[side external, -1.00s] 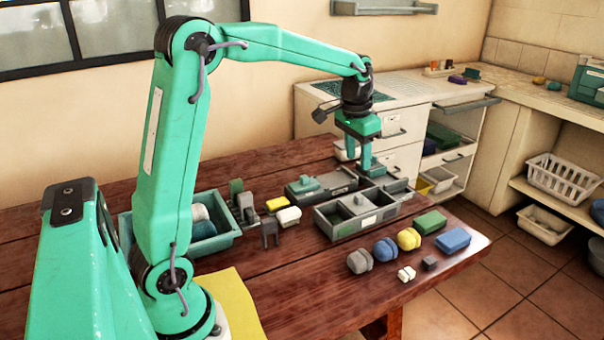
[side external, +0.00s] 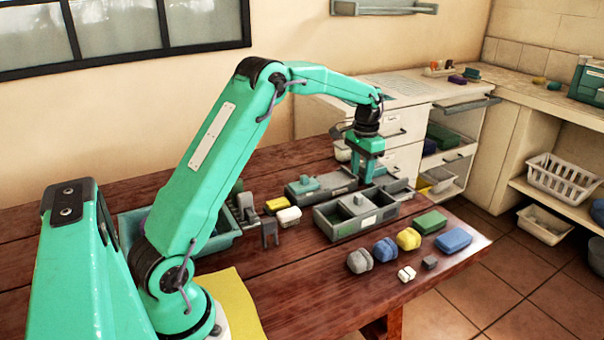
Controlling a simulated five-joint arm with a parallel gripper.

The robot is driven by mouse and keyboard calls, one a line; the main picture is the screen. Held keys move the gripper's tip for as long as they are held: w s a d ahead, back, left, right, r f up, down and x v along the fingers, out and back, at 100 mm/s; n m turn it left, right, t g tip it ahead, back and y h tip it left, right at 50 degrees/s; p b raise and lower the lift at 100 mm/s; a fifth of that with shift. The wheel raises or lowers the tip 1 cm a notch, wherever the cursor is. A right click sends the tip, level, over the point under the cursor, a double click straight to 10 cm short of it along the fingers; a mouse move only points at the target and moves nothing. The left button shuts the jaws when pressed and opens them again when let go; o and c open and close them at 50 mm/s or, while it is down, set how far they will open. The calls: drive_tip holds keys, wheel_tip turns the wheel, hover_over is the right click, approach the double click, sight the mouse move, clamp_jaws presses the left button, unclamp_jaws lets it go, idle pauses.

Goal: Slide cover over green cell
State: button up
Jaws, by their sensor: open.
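A grey divided box (side external: 337,232) stands on the wooden table, with open cells and a small pale label on its front wall. A flat grey piece with a teal knob (side external: 310,184) lies behind the box, perhaps a cover; another grey slab (side external: 398,189) is at the box's far right end. My green gripper (side external: 367,180) is open, pointing down just behind the box; its fingertips are partly hidden.
Rounded grey, blue and yellow pieces (side external: 409,238), a green block (side external: 430,222) and a blue block (side external: 454,240) lie along the front right edge. A teal tray (side external: 222,240), a yellow block (side external: 277,204) and a white block (side external: 289,216) are left.

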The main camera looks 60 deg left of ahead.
sight(359, 195)
drive_tip(key=shift+f, duration=3.85)
clamp_jaws()
